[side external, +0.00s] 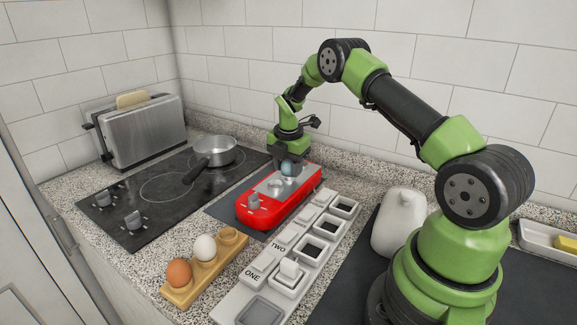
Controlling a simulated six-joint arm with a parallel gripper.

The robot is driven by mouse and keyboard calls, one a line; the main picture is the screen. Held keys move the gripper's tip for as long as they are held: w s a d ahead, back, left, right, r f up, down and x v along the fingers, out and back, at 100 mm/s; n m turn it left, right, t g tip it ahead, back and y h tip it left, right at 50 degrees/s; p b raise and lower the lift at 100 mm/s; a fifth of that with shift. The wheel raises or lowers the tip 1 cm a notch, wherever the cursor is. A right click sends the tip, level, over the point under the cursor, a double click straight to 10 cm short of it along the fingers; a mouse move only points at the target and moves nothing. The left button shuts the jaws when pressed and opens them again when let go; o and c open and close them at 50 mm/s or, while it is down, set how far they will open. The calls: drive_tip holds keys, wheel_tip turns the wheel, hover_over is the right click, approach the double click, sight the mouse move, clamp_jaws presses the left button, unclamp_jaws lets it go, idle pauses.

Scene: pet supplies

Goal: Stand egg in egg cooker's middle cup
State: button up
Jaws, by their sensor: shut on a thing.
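The red egg cooker (282,210) sits on a dark mat in the middle of the counter, with a grey metal top. A small round fitting (275,184) shows near the middle of that top, and a grey knob-like part (253,202) is at its near end. My gripper (288,164) points down over the far part of the cooker, shut on a blue-grey egg (288,169). The fingers hide part of the egg. I cannot tell whether the egg touches a cup.
A wooden egg holder (214,266) at the front holds a brown egg (179,272) and a white egg (204,247), with one empty hollow. A light tray row (252,281) lies right of the cooker. A saucepan (215,151) and toaster (145,132) stand left; a white jar (398,222) is right.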

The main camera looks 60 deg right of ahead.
sight(289, 167)
drive_tip(key=shift+f, duration=0.4)
drive_tip(key=o, duration=0.9)
drive_tip(key=shift+f, duration=0.1)
drive_tip(key=shift+s, duration=0.1)
drive_tip(key=s+a+r+m+t, duration=0.15)
drive_tip(key=a+r, duration=0.25)
drive_tip(key=r, duration=0.6)
drive_tip(key=s+a+r+m, duration=0.1)
drive_tip(key=a+r+m, duration=0.2)
drive_tip(key=r, duration=0.7)
drive_tip(key=s+a+r+m+t+y, duration=0.1)
drive_tip(key=s+a+r+m+t, duration=0.1)
drive_tip(key=s+a+r+m, duration=0.35)
drive_tip(key=s+a+r+m+t+y, duration=0.1)
drive_tip(key=s+a+r+m+t, duration=0.15)
drive_tip(key=s+a+m, duration=0.55)
drive_tip(key=s, duration=0.1)
drive_tip(key=s+a+f+m, duration=0.1)
drive_tip(key=s+m, duration=0.1)
drive_tip(key=s, duration=0.1)
drive_tip(key=s+a+f+m+y, duration=0.1)
drive_tip(key=s+m, duration=0.1)
drive_tip(key=s, duration=0.1)
drive_tip(key=shift+s+a, duration=0.2)
drive_tip(key=shift+a, duration=0.05)
